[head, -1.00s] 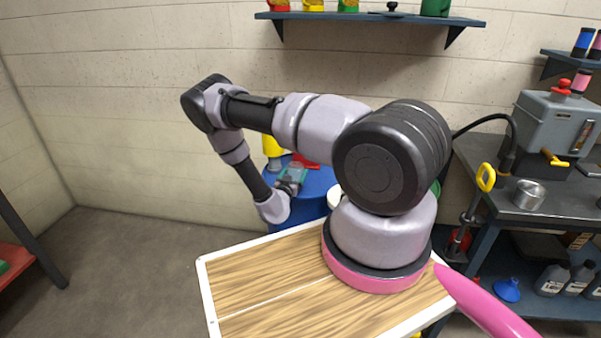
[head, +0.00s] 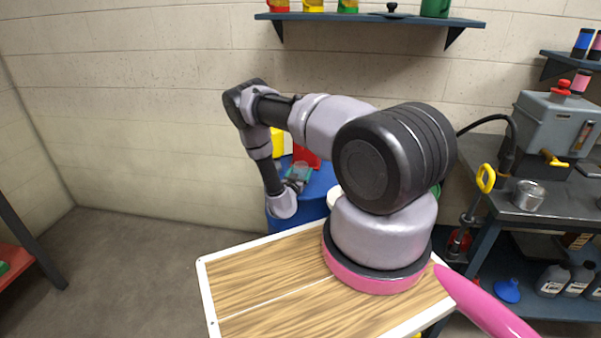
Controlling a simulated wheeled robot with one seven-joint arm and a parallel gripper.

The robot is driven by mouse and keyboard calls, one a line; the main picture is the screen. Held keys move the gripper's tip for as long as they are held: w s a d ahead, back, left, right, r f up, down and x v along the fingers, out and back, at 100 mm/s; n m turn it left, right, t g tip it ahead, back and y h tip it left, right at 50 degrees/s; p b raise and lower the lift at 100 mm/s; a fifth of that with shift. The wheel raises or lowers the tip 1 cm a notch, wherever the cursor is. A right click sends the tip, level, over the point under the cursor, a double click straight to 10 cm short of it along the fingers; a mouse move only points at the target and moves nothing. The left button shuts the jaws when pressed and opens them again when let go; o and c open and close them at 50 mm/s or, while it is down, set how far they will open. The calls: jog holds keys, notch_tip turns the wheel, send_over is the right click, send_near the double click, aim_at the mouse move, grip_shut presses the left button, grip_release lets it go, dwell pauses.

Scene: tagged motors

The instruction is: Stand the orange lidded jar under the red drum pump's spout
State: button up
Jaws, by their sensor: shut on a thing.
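My gripper (head: 299,174) is at the end of the folded arm, low over the blue drum (head: 318,184). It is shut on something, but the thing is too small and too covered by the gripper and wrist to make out. A red part (head: 307,156), which may belong to the red drum pump, shows just behind the gripper above the drum. Its spout cannot be told apart. I cannot pick out the orange lidded jar for sure in this view.
A yellow thing (head: 277,141) stands behind the forearm. A white round thing (head: 334,195) shows at the drum's right, partly behind my arm. A wall shelf (head: 370,17) holds several containers. A dark bench (head: 565,200) stands at right. The floor at left is clear.

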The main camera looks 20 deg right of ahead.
jog(key=o, duration=1.5)
